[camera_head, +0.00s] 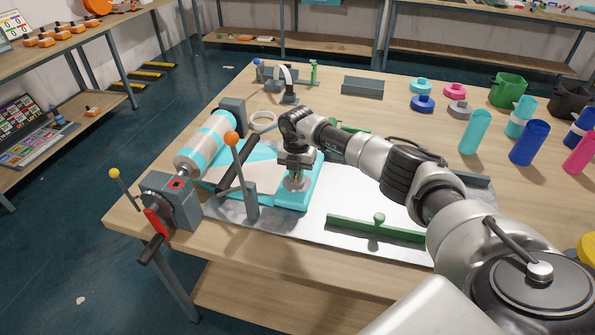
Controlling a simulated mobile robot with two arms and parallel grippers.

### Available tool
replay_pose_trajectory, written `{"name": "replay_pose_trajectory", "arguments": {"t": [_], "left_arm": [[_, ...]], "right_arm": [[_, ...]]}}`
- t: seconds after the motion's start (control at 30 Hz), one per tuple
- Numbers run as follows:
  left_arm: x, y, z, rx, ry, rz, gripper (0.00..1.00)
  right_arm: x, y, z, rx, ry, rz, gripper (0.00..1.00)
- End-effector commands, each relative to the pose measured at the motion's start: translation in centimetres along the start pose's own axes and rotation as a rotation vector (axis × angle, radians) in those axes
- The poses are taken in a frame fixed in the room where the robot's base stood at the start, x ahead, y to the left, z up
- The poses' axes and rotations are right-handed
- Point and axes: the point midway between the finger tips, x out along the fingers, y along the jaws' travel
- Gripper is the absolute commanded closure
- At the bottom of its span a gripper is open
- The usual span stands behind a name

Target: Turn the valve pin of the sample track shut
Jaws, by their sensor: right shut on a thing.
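The sample track (255,186) is a flat teal inflatable lying on a white and grey plate in the middle of the table. My right arm comes in from the right, and its gripper (296,179) points down over the track's right end. It is shut on the valve pin, at a round pale valve fitting on the track. The fingers largely hide the pin, so I cannot tell how far it is turned. My left gripper is not in view.
A roller with teal and white material (207,143) and a grey crank box (173,202) stand to the left. An orange-knobbed lever (241,170) stands close left of the gripper. A green bar (376,228) lies in front right. Cups and valve caps stand at the right back.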

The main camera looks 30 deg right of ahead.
Motion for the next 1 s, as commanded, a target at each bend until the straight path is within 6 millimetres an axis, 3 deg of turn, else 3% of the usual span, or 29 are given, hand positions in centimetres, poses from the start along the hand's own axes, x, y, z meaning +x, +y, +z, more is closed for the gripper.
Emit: {"name": "replay_pose_trajectory", "arguments": {"t": [0.47,0.5,0.63,1.0], "left_arm": [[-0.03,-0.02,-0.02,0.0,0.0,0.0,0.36],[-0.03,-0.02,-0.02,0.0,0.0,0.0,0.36],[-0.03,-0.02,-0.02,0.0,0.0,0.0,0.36],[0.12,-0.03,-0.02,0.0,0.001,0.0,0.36]], "right_arm": [[0.01,0.34,-0.27,0.009,0.004,0.006,1.0],[0.0,0.34,-0.26,0.009,0.004,0.006,0.86],[0.0,0.26,-0.2,0.009,0.003,0.005,0.67],[-0.7,0.16,-0.05,0.01,0.0,0.003,0.67]]}}
